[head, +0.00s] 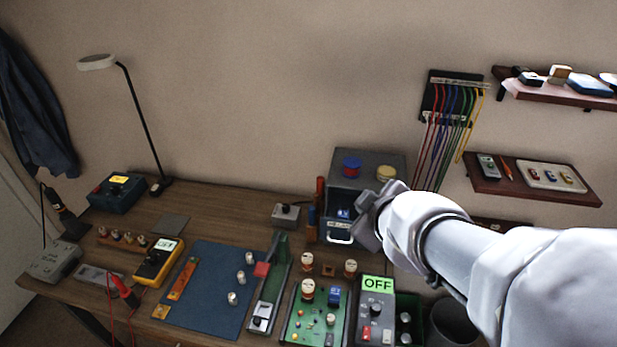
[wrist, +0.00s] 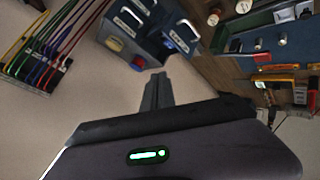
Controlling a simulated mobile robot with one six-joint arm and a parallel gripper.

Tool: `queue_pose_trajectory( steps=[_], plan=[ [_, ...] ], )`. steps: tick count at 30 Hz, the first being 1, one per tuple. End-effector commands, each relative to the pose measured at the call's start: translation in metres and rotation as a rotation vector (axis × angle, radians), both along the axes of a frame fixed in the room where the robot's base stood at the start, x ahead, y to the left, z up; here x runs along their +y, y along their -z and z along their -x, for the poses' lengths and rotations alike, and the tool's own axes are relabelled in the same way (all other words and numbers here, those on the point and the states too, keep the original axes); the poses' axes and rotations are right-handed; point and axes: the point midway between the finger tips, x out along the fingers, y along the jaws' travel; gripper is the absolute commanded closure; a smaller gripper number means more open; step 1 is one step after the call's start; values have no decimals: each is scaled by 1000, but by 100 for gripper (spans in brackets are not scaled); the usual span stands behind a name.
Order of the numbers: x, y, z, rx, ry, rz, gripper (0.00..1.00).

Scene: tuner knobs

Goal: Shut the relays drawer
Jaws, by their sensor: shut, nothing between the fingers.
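A dark grey cabinet (head: 366,168) stands at the back right of the desk. In the wrist view the cabinet shows two labelled handled parts, one left (wrist: 128,20) and one right (wrist: 180,42).
Coloured cables (head: 450,130) hang on the wall behind. A green circuit board (head: 316,315) and a meter reading OFF (head: 376,310) lie in front. A blue mat (head: 210,285) lies left.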

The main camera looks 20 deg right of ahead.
Motion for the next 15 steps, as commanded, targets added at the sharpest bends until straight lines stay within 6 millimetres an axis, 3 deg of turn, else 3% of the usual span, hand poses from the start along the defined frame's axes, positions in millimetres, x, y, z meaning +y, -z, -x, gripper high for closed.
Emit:
queue_pose_trajectory(
  steps=[3, 7, 11, 15],
  plan=[
    [17, 29, 21, 191, -257, -7, 100],
    [30, 54, 46, 310, -392, -37, 100],
    [33, 70, 43, 326, -415, -43, 100],
    [36, 93, 27, 325, -415, -44, 100]
  ],
)
